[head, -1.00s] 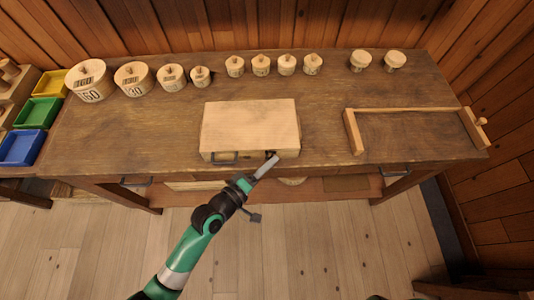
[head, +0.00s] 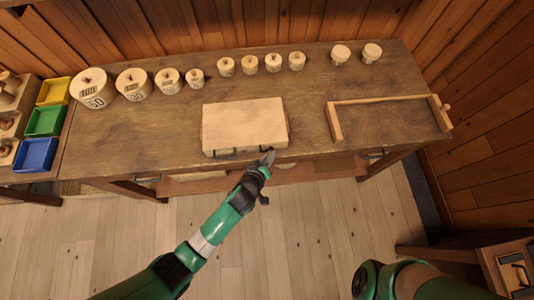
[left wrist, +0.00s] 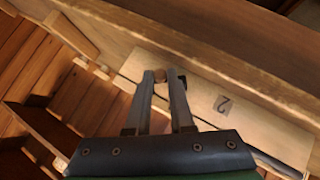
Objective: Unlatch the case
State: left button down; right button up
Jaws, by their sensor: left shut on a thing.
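The case (head: 244,123) is a flat pale wooden box lying closed on the workbench. A small dark latch (head: 271,149) is at the front right. My left gripper (head: 268,156) reaches up from below to this latch and partly hides it. In the left wrist view, the left gripper's fingers (left wrist: 161,78) have a small brown rounded piece (left wrist: 160,75) between their tips, and a dark bit shows beside the right finger. My right gripper is out of view; only part of the right arm shows at lower right.
A wooden frame (head: 385,99) lies to the right of the case. Yellow, green and blue trays (head: 36,155) stand at the left. Bare bench top lies on both sides of the case.

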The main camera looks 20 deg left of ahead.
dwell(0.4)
pick_arm(q)
jog(key=c, duration=0.8)
grip_release()
jog(key=shift+o, duration=0.2)
jog(key=p+v, duration=0.3)
jog(key=v, duration=0.8)
jog(key=shift+s+r, duration=0.15)
jog(key=shift+r, duration=0.05)
